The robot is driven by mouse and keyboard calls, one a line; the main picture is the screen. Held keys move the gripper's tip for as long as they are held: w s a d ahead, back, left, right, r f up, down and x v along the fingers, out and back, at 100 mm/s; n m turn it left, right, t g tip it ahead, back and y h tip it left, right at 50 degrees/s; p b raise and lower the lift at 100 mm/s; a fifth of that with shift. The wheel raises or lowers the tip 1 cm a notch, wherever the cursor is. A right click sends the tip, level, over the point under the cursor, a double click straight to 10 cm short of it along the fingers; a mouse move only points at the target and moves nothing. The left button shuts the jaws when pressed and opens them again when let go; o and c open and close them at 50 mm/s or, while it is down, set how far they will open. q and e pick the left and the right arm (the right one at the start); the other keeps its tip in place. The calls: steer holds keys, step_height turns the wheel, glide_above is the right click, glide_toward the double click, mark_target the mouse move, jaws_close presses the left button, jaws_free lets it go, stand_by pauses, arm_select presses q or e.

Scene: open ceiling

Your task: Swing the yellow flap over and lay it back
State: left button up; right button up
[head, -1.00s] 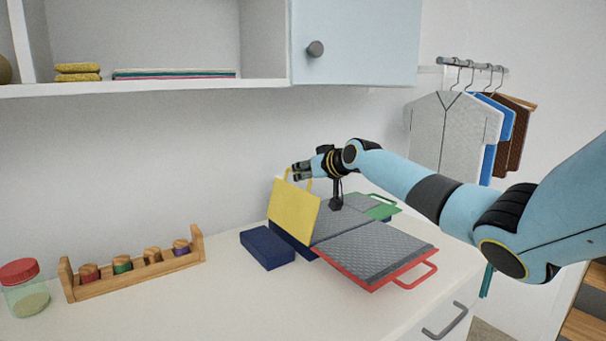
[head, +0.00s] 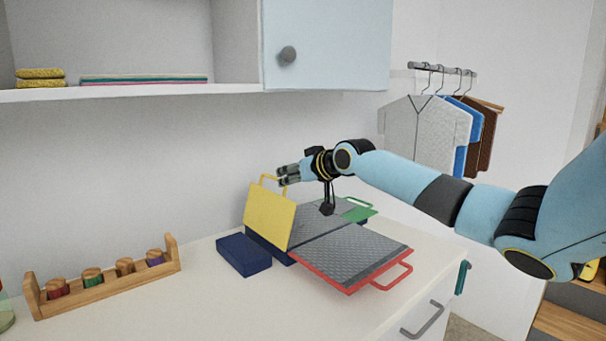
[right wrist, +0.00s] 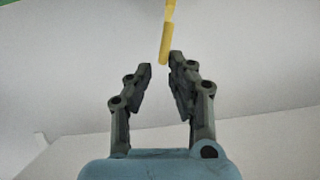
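The yellow flap (head: 269,218) stands up, tilted, on the left side of a dark blue base. Its yellow loop handle (head: 264,177) is at the top edge and also shows in the right wrist view (right wrist: 165,40). My right gripper (head: 284,176) is at the right of this handle, above the grey hatched panel. In the right wrist view my right gripper (right wrist: 161,67) is open, with the handle's end in line with the gap, at or just beyond the fingertips. Contact cannot be told. My left gripper is not in view.
The red-edged flap (head: 352,250) lies out to the front right, and a green flap (head: 360,212) lies at the back. A blue block (head: 243,254) is left of the base. A wooden rack (head: 100,283) stands at the left. A shelf (head: 150,90) overhangs the counter.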

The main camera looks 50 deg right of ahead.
steer(key=v, duration=0.7)
steer(key=shift+s+a+f, duration=0.1)
steer(key=shift+a, duration=0.05)
stand_by(1.1)
